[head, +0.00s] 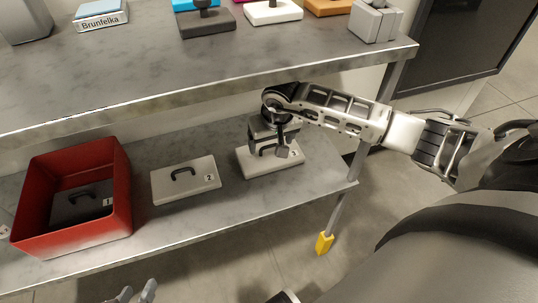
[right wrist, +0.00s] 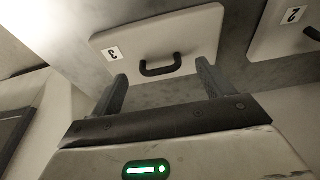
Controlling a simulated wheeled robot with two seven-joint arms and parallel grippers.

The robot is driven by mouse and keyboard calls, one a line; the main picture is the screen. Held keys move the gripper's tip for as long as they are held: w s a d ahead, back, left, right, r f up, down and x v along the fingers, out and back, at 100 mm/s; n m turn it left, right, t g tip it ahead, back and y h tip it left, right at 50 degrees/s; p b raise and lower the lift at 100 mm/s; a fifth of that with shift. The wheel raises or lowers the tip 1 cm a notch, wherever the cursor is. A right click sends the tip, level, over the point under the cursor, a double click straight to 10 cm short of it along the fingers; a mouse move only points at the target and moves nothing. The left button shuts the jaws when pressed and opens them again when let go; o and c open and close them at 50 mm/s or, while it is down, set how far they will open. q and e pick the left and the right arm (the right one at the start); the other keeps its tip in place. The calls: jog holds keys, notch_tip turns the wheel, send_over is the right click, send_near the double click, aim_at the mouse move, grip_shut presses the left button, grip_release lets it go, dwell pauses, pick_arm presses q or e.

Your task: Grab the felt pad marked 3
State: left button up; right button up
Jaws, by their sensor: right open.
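The felt pad marked 3 (head: 258,168) is a pale flat block with a dark loop handle, on the lower shelf near its right end. In the right wrist view the pad (right wrist: 190,30) shows its "3" label and handle (right wrist: 160,69). My right gripper (head: 272,150) is over the pad, hiding part of it. In the right wrist view its fingers (right wrist: 162,74) are open and empty, one towards each side of the handle. I cannot tell how far they are above it. My left gripper (head: 135,294) is at the bottom edge, fingertips apart; the rest is cut off.
The pad marked 2 (head: 186,182) lies left of pad 3. A red bin (head: 98,222) holds a dark pad marked 1 (head: 82,205). The upper shelf (head: 170,62) overhangs behind, carrying coloured pads and a box. A table leg (head: 339,212) stands right of pad 3.

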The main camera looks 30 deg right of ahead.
aim_at(270, 151)
jog(key=x, duration=0.2)
jog(key=shift+f, duration=0.3)
jog(key=c, duration=1.1)
jog(key=shift+r, duration=0.1)
